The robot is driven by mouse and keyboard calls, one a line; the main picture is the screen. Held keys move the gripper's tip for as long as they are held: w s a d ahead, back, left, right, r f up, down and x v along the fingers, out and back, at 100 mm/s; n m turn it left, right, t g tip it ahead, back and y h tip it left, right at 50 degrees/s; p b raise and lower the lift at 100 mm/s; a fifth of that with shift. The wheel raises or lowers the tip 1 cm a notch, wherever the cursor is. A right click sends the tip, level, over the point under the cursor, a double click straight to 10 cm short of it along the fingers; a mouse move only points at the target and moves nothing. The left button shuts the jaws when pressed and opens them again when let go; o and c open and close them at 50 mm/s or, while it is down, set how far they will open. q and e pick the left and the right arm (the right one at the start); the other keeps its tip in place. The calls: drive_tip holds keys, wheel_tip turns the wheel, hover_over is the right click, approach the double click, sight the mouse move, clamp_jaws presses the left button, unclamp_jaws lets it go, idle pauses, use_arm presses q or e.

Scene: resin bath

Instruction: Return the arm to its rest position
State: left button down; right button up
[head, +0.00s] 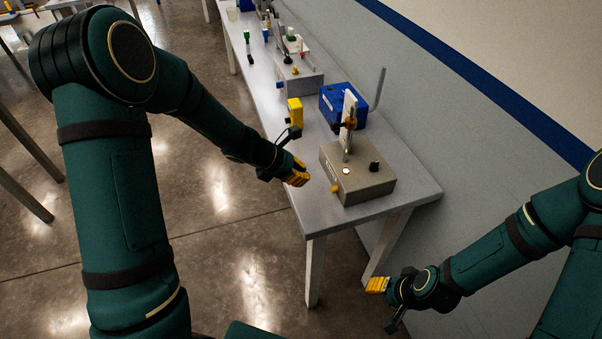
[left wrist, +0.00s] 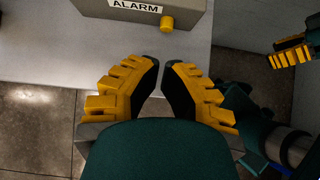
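My left gripper (head: 297,175) is in front of the near left side of a grey alarm box (head: 365,183) and apart from it. In the left wrist view its two yellow-and-black fingers (left wrist: 161,70) draw close together at the tips, with nothing held between them. The box's ALARM label (left wrist: 138,5) and yellow knob (left wrist: 167,23) show beyond the fingers. My right gripper (head: 377,285) is low, in front of the bench's near end, with nothing visible in it. It also shows at the right edge of the left wrist view (left wrist: 291,55); its finger gap is unclear.
The grey bench (head: 415,188) runs away along the wall (head: 440,90). A blue box (head: 335,105), a yellow object (head: 294,112) and another grey box (head: 300,80) stand farther back. The floor (head: 225,260) left of the bench is clear.

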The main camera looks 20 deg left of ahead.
idle(0.4)
use_arm(q)
drive_tip(key=s+f+m+g, duration=0.1)
drive_tip(key=s+f, duration=0.1)
drive_tip(key=s+f+m+y, duration=0.1)
drive_tip(key=s+f, duration=0.1)
drive_tip(key=f, duration=0.1)
drive_tip(key=s+f+m+g, duration=0.1)
drive_tip(key=s+f+m, duration=0.1)
drive_tip(key=f, duration=0.1)
drive_tip(key=shift+s+g+y, duration=0.25)
drive_tip(key=shift+g+y, duration=0.05)
drive_tip(key=shift+y, duration=0.1)
drive_tip(key=s+d+f+m+g+y, duration=0.1)
drive_tip(key=s+d+f+m, duration=0.1)
drive_tip(key=s+f+m, duration=0.55)
drive_tip(key=s+d+f+m+g, duration=0.1)
drive_tip(key=s+d+f+m, duration=0.3)
drive_tip(key=s+m, duration=0.7)
drive_tip(key=w+d+r+t+b, duration=0.1)
drive_tip(key=w+r, duration=0.1)
drive_tip(key=w, duration=0.4)
drive_tip(key=shift+w+m+t+b, duration=0.25)
drive_tip(key=shift+m+t+b, duration=0.05)
drive_tip(key=shift+m+b, duration=0.15)
